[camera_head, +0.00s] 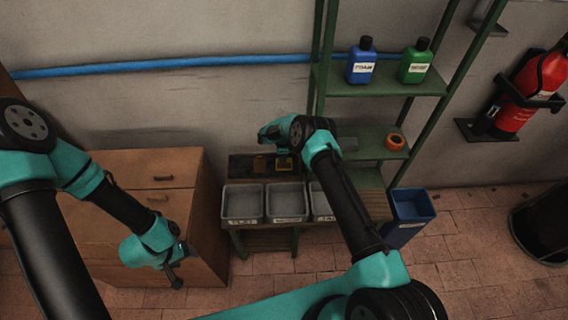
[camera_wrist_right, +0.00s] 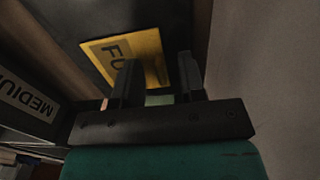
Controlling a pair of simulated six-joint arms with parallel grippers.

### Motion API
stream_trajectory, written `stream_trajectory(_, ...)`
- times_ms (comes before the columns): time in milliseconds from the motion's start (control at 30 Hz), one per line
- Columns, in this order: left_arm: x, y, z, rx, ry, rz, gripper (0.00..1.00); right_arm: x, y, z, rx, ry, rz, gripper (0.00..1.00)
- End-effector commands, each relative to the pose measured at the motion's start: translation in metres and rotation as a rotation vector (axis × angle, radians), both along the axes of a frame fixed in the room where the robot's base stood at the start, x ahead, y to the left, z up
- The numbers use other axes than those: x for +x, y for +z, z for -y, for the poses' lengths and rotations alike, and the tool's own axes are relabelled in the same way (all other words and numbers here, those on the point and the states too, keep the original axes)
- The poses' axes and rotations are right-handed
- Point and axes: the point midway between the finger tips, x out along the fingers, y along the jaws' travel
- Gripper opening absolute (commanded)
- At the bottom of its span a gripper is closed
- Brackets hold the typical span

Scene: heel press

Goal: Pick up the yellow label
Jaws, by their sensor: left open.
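The yellow label (camera_wrist_right: 145,47) with dark letters, "FU" readable, lies on a dark surface in the right wrist view, ahead of my right gripper (camera_wrist_right: 160,75). The gripper's fingers are apart, with no object clearly held; the left finger hides part of the label. Whether the fingers touch the label cannot be told. My left gripper (camera_head: 177,277) hangs open in front of the wooden drawer cabinet, far from the label.
Grey bins (camera_head: 243,204) line the bench front; one label reads "MEDIUM" (camera_wrist_right: 27,97). A green shelf (camera_head: 385,88) rises behind, holding a blue bottle (camera_head: 361,66), a green bottle (camera_head: 415,65) and an orange roll (camera_head: 395,142). A blue bin (camera_head: 410,207) stands right of the bench.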

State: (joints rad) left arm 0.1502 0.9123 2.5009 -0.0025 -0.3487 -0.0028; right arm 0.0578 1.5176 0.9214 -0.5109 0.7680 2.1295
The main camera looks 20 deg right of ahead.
Motion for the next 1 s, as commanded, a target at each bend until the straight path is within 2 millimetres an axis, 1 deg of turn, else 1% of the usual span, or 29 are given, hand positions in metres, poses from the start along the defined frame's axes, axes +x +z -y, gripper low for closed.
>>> stream_trajectory(33, 0.0, 0.0, 0.0, 0.0, 0.0, 0.0, 0.62, 0.0, 0.0, 0.0, 0.0, 0.0, 0.0, 0.33)
stream_trajectory(67, 0.0, 0.0, 0.0, 0.0, 0.0, 0.0, 0.62, 0.0, 0.0, 0.0, 0.0, 0.0, 0.0, 0.3)
stream_trajectory(367, 0.0, 0.0, 0.0, 0.0, 0.0, 0.0, 0.62, 0.0, 0.0, 0.0, 0.0, 0.0, 0.0, 0.01)
stream_trajectory(800, 0.0, 0.0, 0.0, 0.0, 0.0, 0.0, 0.62, -0.001, 0.002, 0.0, 0.0, 0.0, -0.001, 0.0)
stream_trajectory(933, 0.0, 0.0, 0.0, 0.0, 0.0, 0.0, 0.62, -0.003, 0.008, -0.001, 0.001, 0.0, 0.0, 0.0)
stream_trajectory(1000, 0.0, 0.0, 0.0, 0.0, 0.0, 0.0, 0.62, -0.003, 0.017, -0.001, 0.001, 0.001, 0.002, 0.0)
